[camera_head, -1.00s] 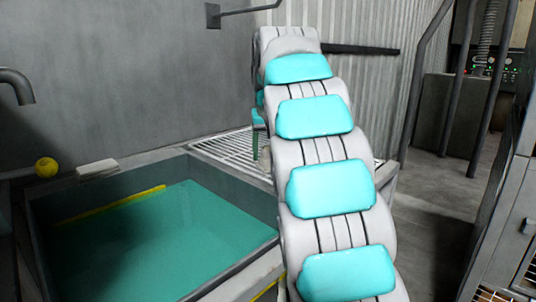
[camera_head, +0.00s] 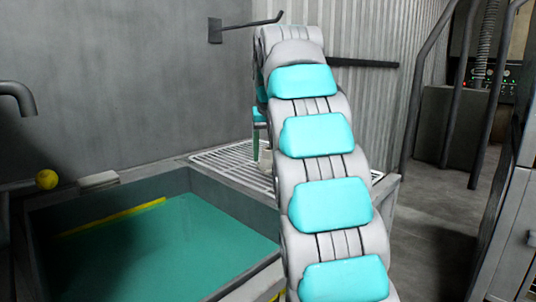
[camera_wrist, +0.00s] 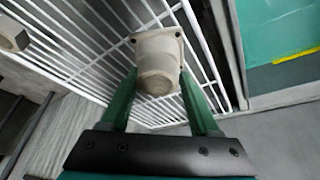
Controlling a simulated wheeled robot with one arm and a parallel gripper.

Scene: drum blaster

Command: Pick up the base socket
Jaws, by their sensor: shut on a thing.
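The base socket (camera_wrist: 157,62) is a beige, round-bodied piece with a squarish flange, seen in the middle of the wrist view. My gripper (camera_wrist: 158,84) has its two green fingers shut on it, one on each side. The socket is over a white wire grate (camera_wrist: 80,52); I cannot tell whether it touches the grate. In the head view, my gripper (camera_head: 256,146) is beside my arm, which hides much of it. A small pale part of the socket (camera_head: 265,157) shows there, above the grate (camera_head: 225,163).
A sink-like basin (camera_head: 110,199) with teal inside and a yellow strip is left of the grate. A yellow ball (camera_head: 47,180) and a pale block (camera_head: 98,180) are at its back. Another beige piece (camera_wrist: 13,36) shows at the wrist view's upper left. Railings (camera_head: 432,85) stand at right.

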